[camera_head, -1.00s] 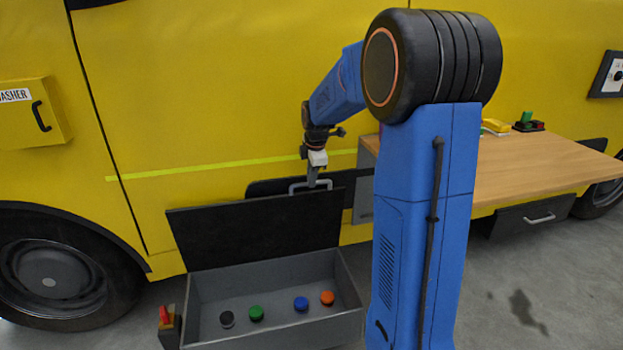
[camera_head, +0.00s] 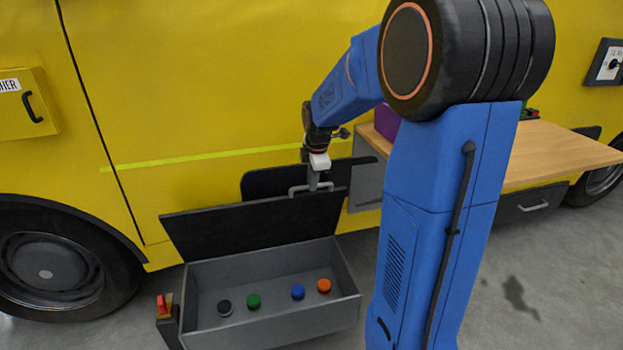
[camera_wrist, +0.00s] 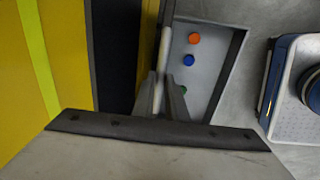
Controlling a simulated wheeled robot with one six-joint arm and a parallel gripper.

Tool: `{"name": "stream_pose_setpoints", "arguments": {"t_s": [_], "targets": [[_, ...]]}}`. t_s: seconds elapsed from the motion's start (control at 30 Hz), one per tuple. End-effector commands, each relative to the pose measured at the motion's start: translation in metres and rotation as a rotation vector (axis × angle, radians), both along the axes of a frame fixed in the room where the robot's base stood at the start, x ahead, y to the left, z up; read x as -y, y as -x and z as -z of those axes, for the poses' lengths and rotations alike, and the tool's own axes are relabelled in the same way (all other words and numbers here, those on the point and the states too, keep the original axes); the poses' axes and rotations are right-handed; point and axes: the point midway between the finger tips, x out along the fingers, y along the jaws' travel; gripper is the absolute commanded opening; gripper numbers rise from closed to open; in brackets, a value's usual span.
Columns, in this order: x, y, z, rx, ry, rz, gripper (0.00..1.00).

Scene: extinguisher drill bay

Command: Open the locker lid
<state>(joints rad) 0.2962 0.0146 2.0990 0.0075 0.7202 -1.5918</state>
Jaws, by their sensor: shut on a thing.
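The locker is a grey box at the foot of the yellow vehicle, and its dark lid (camera_head: 240,230) stands raised along the back edge, leaving the box open. A grey bar handle (camera_head: 298,190) sits at the lid's top edge. My gripper (camera_head: 313,184) is shut on this handle. The grey locker box (camera_head: 300,333) holds black, green, blue and orange round pieces. The wrist view shows the orange, blue and green ones beside the lid.
A red-topped device (camera_head: 163,308) stands at the box's left corner. A wooden bench top (camera_head: 560,158) juts out at right, with a purple object (camera_head: 386,122) on it. Bare floor (camera_head: 545,260) lies at right.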

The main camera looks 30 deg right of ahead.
Motion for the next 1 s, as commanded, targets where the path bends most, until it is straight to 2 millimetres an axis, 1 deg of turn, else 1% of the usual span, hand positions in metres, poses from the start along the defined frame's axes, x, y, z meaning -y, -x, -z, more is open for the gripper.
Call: {"name": "stream_pose_setpoints", "arguments": {"t_s": [0.07, 0.1, 0.17, 0.47, 0.57, 0.63, 0.77, 1.0], "targets": [[0.0, 0.001, 0.001, -0.003, -0.001, 0.0, 0.0], [0.0, 0.0, 0.001, -0.003, -0.001, 0.0, 0.17], [0.0, 0.0, 0.001, -0.003, -0.001, 0.0, 0.31], [0.0, 0.0, 0.0, -0.001, 0.0, 0.0, 0.31], [0.0, 0.001, -0.003, -0.001, 0.0, 0.0, 0.31], [-0.001, 0.002, -0.009, 0.0, 0.0, 0.0, 0.31], [-0.002, 0.008, -0.029, 0.003, 0.001, 0.0, 0.31], [-0.006, 0.022, -0.074, 0.003, 0.001, 0.0, 0.31]]}}
